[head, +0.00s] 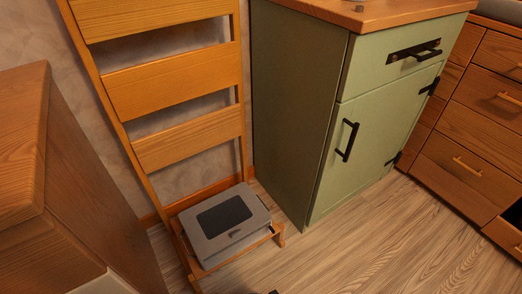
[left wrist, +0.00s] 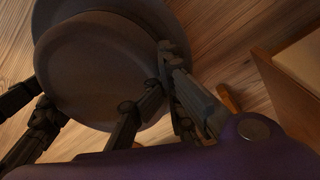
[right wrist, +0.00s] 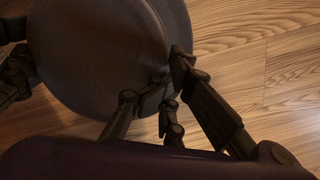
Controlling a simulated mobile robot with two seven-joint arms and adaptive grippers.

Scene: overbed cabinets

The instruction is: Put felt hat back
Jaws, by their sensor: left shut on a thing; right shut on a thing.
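A dark grey felt hat (left wrist: 98,62) with a round crown and wide brim fills the upper left of the left wrist view. It also shows large in the right wrist view (right wrist: 95,55). My left gripper (left wrist: 156,88) has its black fingers closed at the hat's edge. My right gripper (right wrist: 152,98) is closed on the hat's edge too. More black finger links show at the left side of the hat in both wrist views; I cannot tell whose they are. The hat and grippers do not show clearly in the head view.
A wooden slatted rack (head: 178,91) leans at the wall, with a grey box (head: 237,240) on its low shelf. A green cabinet (head: 371,140) stands to its right, wooden drawers (head: 470,165) farther right. A wooden cabinet (head: 75,190) is close at left. Open floor (head: 365,250) lies in front.

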